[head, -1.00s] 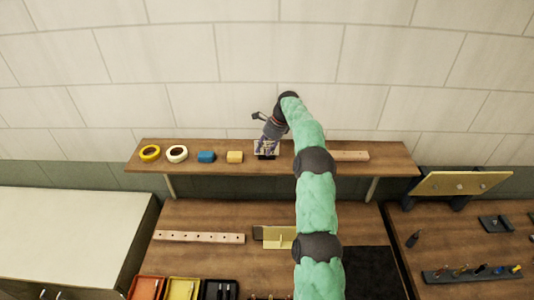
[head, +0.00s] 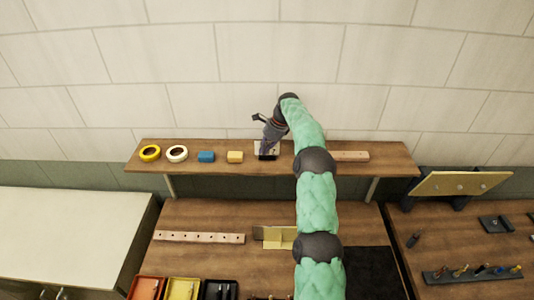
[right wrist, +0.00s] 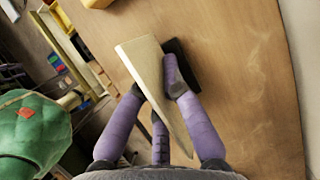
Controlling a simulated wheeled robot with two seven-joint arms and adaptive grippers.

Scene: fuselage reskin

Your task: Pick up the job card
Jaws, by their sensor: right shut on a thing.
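The job card is a pale, thin, flat piece at the shelf (head: 380,158) on the wall. In the head view the card (head: 260,146) shows only partly behind my right gripper (head: 268,150). In the right wrist view the cream card (right wrist: 143,62) stands between my purple fingers, seen nearly edge-on, over the wood. My right gripper (right wrist: 158,97) is shut on it. A dark piece lies beside the card, and I cannot tell whether it is a fingertip or a holder. My left gripper is not in view.
On the shelf, left of the card, are a yellow tape roll (head: 149,153), a white roll (head: 177,153), a blue block (head: 206,156) and a yellow block (head: 235,156). A wooden strip (head: 350,156) lies to the right. Coloured bins (head: 182,288) stand on the bench below.

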